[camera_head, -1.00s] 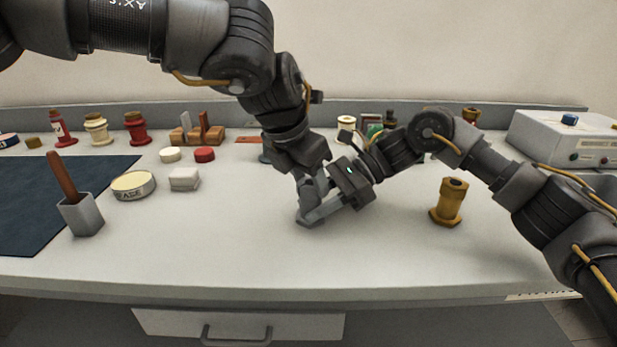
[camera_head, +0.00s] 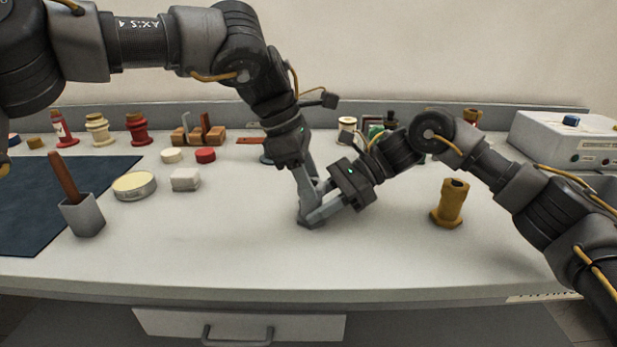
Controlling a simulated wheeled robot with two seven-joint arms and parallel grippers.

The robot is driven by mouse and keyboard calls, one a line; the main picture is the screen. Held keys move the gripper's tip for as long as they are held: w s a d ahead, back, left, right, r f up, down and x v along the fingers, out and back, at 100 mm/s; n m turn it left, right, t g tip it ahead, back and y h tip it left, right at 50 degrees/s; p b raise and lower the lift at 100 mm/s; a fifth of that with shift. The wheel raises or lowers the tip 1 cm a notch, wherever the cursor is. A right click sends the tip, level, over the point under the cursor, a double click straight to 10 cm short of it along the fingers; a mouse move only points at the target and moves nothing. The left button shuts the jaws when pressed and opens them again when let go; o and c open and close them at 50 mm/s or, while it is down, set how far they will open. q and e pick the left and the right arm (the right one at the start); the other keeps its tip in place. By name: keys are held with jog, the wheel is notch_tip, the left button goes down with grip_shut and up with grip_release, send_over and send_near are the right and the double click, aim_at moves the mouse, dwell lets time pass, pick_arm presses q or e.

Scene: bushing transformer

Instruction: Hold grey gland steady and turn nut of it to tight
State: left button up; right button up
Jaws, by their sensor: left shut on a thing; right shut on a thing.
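The grey gland (camera_head: 311,221) stands on the bench in the middle, mostly hidden by my fingers; only its dark grey base shows clearly. My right gripper (camera_head: 316,213) comes in from the right, low and slanted, and is shut on the gland near its base. My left gripper (camera_head: 312,188) points down from above and is shut on the upper part of the gland, where its nut would be. The nut itself is hidden between the fingers, so its seating cannot be seen.
A brass-coloured gland (camera_head: 451,203) stands to the right under my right arm. A white block (camera_head: 185,180), a round tin (camera_head: 134,186) and a grey cup (camera_head: 82,215) with a brown handle stand left. A white instrument box (camera_head: 562,145) is at back right. The front bench is clear.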

pick_arm(q)
jog(key=m+g, duration=0.1)
jog(key=m, duration=0.3)
jog(key=shift+w+m+g+y, duration=0.1)
jog(key=shift+m+g+y, duration=0.2)
jog(key=shift+g, duration=0.1)
jog(key=m+g+y, duration=0.1)
jog(key=m, duration=0.3)
jog(key=shift+d+m, duration=0.15)
jog(key=shift+m, duration=0.25)
jog(key=shift+g, duration=0.3)
jog(key=o, duration=1)
